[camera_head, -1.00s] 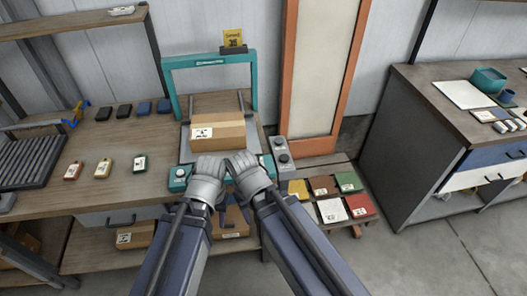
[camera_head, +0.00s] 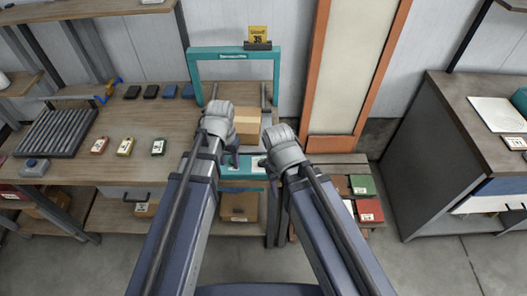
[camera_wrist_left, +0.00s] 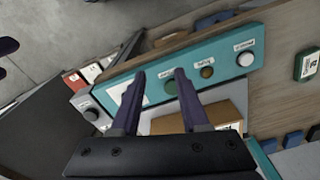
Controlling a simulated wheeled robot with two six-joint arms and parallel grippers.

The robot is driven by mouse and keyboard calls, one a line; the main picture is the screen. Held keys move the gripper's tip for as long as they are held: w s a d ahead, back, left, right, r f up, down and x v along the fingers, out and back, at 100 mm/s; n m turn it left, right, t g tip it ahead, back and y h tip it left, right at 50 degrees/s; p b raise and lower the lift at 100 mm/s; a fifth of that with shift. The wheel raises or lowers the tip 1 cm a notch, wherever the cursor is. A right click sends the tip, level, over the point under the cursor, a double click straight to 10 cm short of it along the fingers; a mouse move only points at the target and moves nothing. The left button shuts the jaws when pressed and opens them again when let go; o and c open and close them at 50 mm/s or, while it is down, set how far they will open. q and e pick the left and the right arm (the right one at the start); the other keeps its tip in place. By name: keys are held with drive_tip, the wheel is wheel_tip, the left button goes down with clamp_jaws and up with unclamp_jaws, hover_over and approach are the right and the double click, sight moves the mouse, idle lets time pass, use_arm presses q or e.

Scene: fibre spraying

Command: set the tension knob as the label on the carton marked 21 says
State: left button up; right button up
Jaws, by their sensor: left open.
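The brown carton (camera_head: 246,127) lies under the teal frame (camera_head: 193,85), partly behind my left gripper. It also shows in the left wrist view (camera_wrist_left: 185,118); its number is unreadable there. A teal control panel (camera_head: 233,172) runs along the bench front.
A grey box with a dark knob (camera_wrist_left: 91,114) adjoins the panel. A yellow sign (camera_head: 258,36) tops the frame. Coloured boxes (camera_head: 370,210) sit on a low shelf at right.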

sight(262, 160)
use_arm(q)
drive_tip(key=w+d+m, duration=0.1)
drive_tip(key=w+d, duration=0.1)
drive_tip(key=d, duration=0.1)
drive_tip(key=w+d+m, duration=0.2)
drive_tip(key=d, duration=0.2)
drive_tip(key=w+d+m, duration=0.2)
drive_tip(key=d, duration=0.1)
drive_tip(key=shift+w+d+r, duration=0.25)
drive_tip(key=shift+w+d, duration=0.1)
drive_tip(key=shift+w, duration=0.05)
wheel_tip(262, 160, down, 8)
drive_tip(key=b, duration=0.8)
drive_tip(key=shift+r, duration=0.1)
drive_tip(key=shift+c, duration=0.2)
clamp_jaws()
